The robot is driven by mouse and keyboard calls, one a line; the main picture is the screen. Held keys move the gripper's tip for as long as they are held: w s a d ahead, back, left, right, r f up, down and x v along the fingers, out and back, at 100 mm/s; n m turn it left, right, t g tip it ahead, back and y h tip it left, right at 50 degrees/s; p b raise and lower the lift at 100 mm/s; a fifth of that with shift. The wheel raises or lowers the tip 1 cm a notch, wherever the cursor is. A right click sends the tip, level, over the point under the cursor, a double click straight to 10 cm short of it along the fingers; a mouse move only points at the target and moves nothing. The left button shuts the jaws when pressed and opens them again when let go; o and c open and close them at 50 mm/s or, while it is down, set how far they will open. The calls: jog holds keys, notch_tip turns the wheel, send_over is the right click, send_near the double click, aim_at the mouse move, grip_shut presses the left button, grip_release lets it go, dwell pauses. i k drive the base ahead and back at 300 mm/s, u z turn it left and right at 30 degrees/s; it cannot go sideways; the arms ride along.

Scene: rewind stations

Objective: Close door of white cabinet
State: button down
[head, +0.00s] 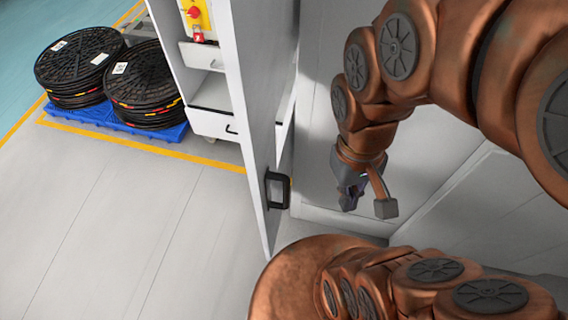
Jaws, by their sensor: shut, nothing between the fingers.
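The white cabinet's door (254,110) stands open and is seen almost edge-on, a tall white panel left of centre. A black handle (278,190) is on the door near its lower end in the picture. White cabinet panels (318,165) show to the right of the door. My gripper (348,203) hangs from my copper arm, pointing down. It is shut and empty, to the right of the handle, and looks apart from both door and handle. My arm hides much of the white surfaces at the right.
Black cable reels (142,85) sit on a blue pallet (90,113) at the upper left, inside yellow floor lines. A white unit with drawers (213,123) and a red-yellow switch (196,13) stands behind the door. Grey floor (130,230) at the lower left is clear.

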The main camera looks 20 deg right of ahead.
aim_at(258, 39)
jog(key=k, duration=0.85)
jog(key=u, duration=2.25)
jog(key=i, duration=0.75)
jog(key=z, duration=1.9)
